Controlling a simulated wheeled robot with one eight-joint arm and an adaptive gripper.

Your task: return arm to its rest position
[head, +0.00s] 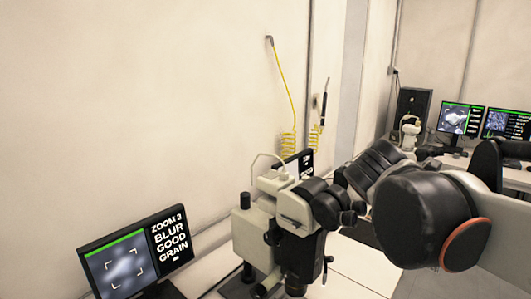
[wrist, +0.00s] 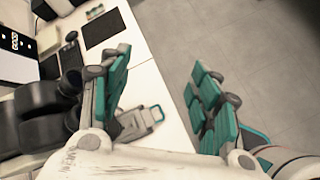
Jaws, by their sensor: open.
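My gripper (wrist: 160,82) is open in the wrist view, its two teal-padded fingers wide apart with nothing between them. It is above the front edge of the white desk (wrist: 150,75), with grey floor beyond. A grey and teal piece (wrist: 138,122) shows below the left finger; I cannot tell whether it lies on the desk. In the head view my arm (head: 425,215) reaches in from the right, bent, beside the microscope (head: 262,235). My gripper cannot be made out there. Dark rounded parts (wrist: 45,115) sit close to the left finger in the wrist view.
A monitor (head: 135,255) at the left reads "ZOOM 3 BLUR GOOD GRAIN". Another screen (head: 307,162) is behind the microscope. A yellow coiled hose (head: 288,140) hangs on the wall. More monitors (head: 453,120) stand at the back right. Open floor (wrist: 245,50) lies right of the desk.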

